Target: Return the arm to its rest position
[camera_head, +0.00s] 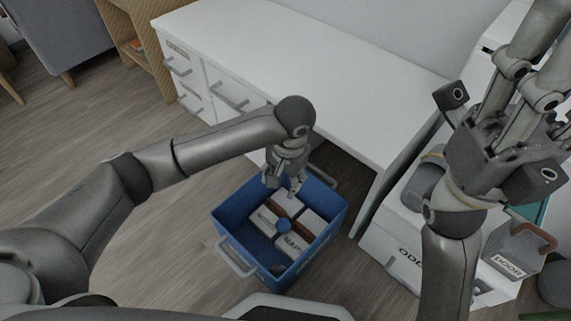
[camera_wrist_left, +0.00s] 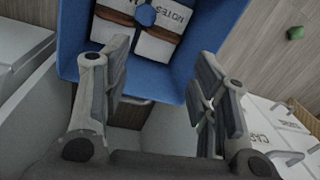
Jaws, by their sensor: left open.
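My left arm reaches in from the left, and its gripper (camera_head: 287,184) points down at the back part of a blue crate (camera_head: 228,226). In the left wrist view the two fingers of this gripper (camera_wrist_left: 160,95) are wide apart with nothing between them. The crate (camera_wrist_left: 205,22) lies beyond the fingers there. In it are white blocks (camera_head: 290,243), one marked NOTES (camera_wrist_left: 165,25), with a brown band and a blue round piece (camera_head: 283,226). My right arm rises at the right, its gripper (camera_head: 530,50) pointing up; the fingertips run out of the picture.
A white desk (camera_head: 300,60) with drawers stands behind the crate. A white unit (camera_head: 385,262) is at the right, with a grey container (camera_head: 515,255) marked DOOR near it. Wooden floor (camera_head: 180,255) is free to the left. A green item (camera_wrist_left: 295,33) shows in the wrist view.

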